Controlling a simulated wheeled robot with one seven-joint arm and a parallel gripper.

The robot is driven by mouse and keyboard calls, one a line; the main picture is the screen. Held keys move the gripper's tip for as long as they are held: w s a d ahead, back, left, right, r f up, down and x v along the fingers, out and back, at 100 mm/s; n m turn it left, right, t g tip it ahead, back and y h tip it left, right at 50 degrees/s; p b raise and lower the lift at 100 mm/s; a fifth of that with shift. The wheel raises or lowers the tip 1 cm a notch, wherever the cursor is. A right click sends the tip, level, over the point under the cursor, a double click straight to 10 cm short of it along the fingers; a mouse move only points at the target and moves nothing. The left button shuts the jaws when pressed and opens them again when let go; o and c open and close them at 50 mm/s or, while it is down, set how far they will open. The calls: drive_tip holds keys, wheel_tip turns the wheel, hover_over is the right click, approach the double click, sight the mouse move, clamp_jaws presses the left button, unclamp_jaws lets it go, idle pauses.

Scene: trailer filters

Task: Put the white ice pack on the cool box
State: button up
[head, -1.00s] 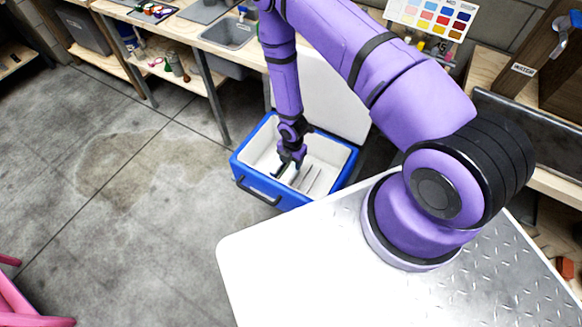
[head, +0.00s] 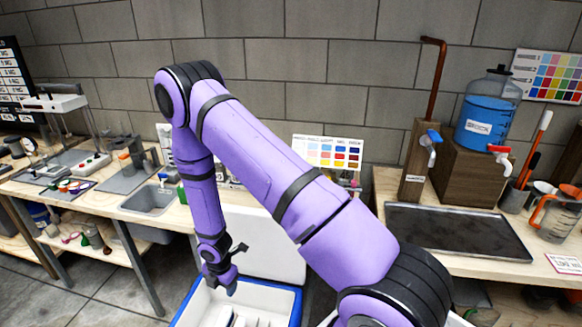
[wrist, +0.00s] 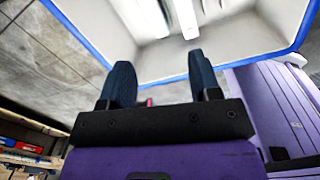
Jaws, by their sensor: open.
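The blue cool box (head: 290,290) stands low behind my arm, cut off by the bottom edge of the head view. Its white inside and blue rim (wrist: 245,57) fill the top of the wrist view. Several pale upright slabs stand in the box; one white slab (wrist: 187,18) shows at the top of the wrist view. I cannot tell whether any of them is the white ice pack. My gripper (head: 236,268) hangs just above the box, in front of its raised white lid (head: 262,240). In the wrist view its two dark fingers (wrist: 160,72) are apart with nothing between them.
A bench with a sink (head: 150,199) runs along the left. On the right bench are a metal tray (head: 455,232), a blue water jug (head: 487,122) on a wooden stand and a measuring jug (head: 558,217). Bare floor lies at the lower left.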

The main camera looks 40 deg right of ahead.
drive_tip(key=d+r+m+t, duration=0.3)
drive_tip(key=r+m, duration=0.8)
drive_tip(key=r, duration=2.4)
drive_tip(key=s+d+r+m, duration=0.3)
drive_tip(key=s+r+m, duration=0.3)
drive_tip(key=s+r, duration=0.7)
drive_tip(key=s+r+m+t, duration=0.1)
drive_tip(key=s+r+m, duration=0.4)
drive_tip(key=s, duration=0.8)
wheel_tip(320, 180, up, 2)
drive_tip(key=shift+a+m+t, duration=0.15)
drive_tip(key=shift+m+t, duration=0.15)
drive_tip(key=shift+t, duration=0.1)
drive_tip(key=shift+w, duration=0.1)
drive_tip(key=shift+c, duration=0.4)
